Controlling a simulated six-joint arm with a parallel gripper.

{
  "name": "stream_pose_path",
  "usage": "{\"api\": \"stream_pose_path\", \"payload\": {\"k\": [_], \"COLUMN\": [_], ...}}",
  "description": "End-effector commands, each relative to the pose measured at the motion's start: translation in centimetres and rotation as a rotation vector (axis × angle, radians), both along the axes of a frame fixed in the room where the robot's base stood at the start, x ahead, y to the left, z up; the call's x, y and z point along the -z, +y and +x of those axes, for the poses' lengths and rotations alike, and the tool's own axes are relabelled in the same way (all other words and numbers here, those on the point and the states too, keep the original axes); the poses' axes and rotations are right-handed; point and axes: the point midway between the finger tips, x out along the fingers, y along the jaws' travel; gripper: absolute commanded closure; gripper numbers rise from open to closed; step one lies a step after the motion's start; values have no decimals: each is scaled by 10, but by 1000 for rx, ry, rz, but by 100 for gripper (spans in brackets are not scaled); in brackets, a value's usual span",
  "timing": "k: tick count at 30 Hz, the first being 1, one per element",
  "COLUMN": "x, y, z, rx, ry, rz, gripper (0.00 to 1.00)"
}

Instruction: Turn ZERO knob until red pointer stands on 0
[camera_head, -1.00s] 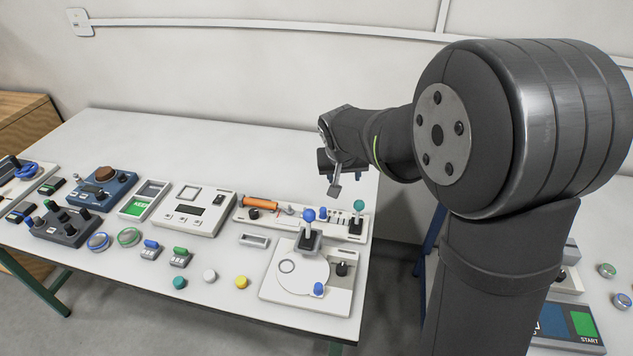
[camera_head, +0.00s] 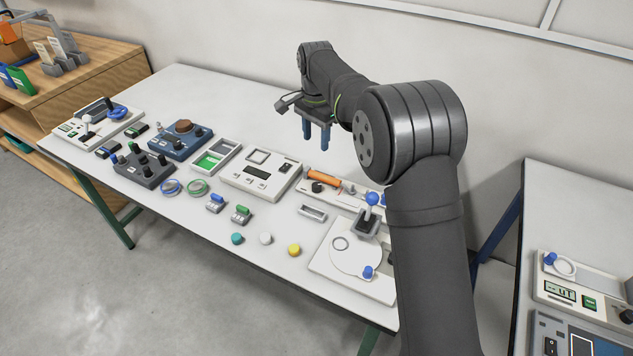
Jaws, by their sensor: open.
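My gripper (camera_head: 316,134) is open and empty, with its two fingers pointing down above the back part of the white table, clear of the devices. No ZERO label, red pointer or 0 mark can be made out at this size. Black knobs show on a long white panel (camera_head: 343,190) with an orange bar, in front of and below my gripper, and on a dark box (camera_head: 146,171) at the left. I cannot tell which knob is the ZERO knob. My arm hides the right end of the long panel and part of the white turntable-like unit (camera_head: 330,262).
The table (camera_head: 215,95) has free room along its back. A white instrument (camera_head: 262,174), a blue box (camera_head: 180,140) and several coloured buttons stand on it. A second table with devices (camera_head: 575,290) is at the right, across a gap. A wooden shelf (camera_head: 105,68) is at the left.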

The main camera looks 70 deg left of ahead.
Motion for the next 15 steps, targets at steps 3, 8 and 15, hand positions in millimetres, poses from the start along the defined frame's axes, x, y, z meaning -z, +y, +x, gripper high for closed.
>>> {"api": "stream_pose_path", "payload": {"k": [3,8,15], "x": [17,51,104], "y": [-1,-1,-1], "z": [0,1,1], "rx": [0,-1,-2], "ry": [0,-1,-1], "rz": [-4,-4,-4], "gripper": [52,52,52]}}
